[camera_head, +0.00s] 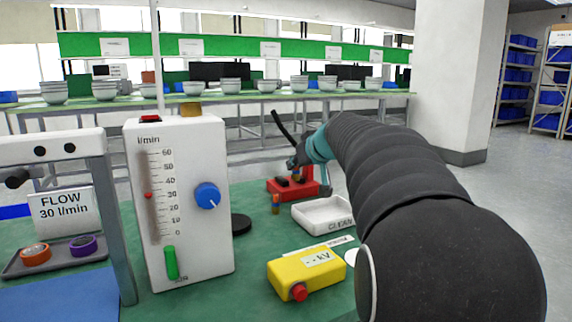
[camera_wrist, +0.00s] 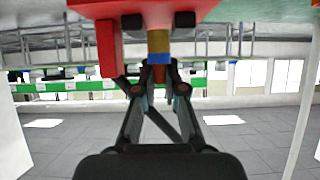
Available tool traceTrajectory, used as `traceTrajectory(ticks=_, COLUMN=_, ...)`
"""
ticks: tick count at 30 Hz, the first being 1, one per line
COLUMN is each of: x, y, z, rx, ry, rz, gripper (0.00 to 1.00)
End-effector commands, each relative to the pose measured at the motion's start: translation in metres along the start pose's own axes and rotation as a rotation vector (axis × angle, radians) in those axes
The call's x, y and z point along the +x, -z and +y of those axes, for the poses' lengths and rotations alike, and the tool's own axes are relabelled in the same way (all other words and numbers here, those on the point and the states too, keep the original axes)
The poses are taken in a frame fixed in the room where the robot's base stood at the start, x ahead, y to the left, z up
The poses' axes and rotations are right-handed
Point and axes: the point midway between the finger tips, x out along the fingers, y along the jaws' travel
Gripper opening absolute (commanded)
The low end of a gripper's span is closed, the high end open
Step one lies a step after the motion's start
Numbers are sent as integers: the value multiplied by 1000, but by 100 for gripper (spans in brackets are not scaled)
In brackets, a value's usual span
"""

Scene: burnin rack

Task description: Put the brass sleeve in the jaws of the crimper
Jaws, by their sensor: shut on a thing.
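The crimper (camera_head: 305,188) is red with a black handle (camera_head: 283,127) and stands at the back of the green bench. My gripper (camera_head: 305,160) is over it, partly hidden by my arm. The wrist picture is upside down. There my gripper (camera_wrist: 160,80) is shut on the brass sleeve (camera_wrist: 158,42), which has a blue band and an orange-red end between the fingertips. The brass end points at the red crimper body (camera_wrist: 165,10), between two black blocks (camera_wrist: 132,22). I cannot tell whether it is inside the jaws or in front of them.
A white tray marked CLEAN (camera_head: 322,226), a yellow kV box (camera_head: 305,277), a black disc (camera_head: 241,224) and a white flow meter (camera_head: 180,205) are nearby. A grey frame (camera_head: 122,220) is at left.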

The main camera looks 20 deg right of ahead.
Motion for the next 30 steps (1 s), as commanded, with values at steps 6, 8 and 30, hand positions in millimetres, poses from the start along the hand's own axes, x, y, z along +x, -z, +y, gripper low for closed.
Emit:
traceTrajectory(ticks=6, x=29, y=18, z=0, rx=0, ry=2, rz=-1, gripper=0)
traceTrajectory(ticks=8, x=33, y=8, z=0, rx=1, ry=1, rz=-2, gripper=0)
traceTrajectory(ticks=30, x=36, y=0, z=0, rx=0, ry=1, rz=0, gripper=35)
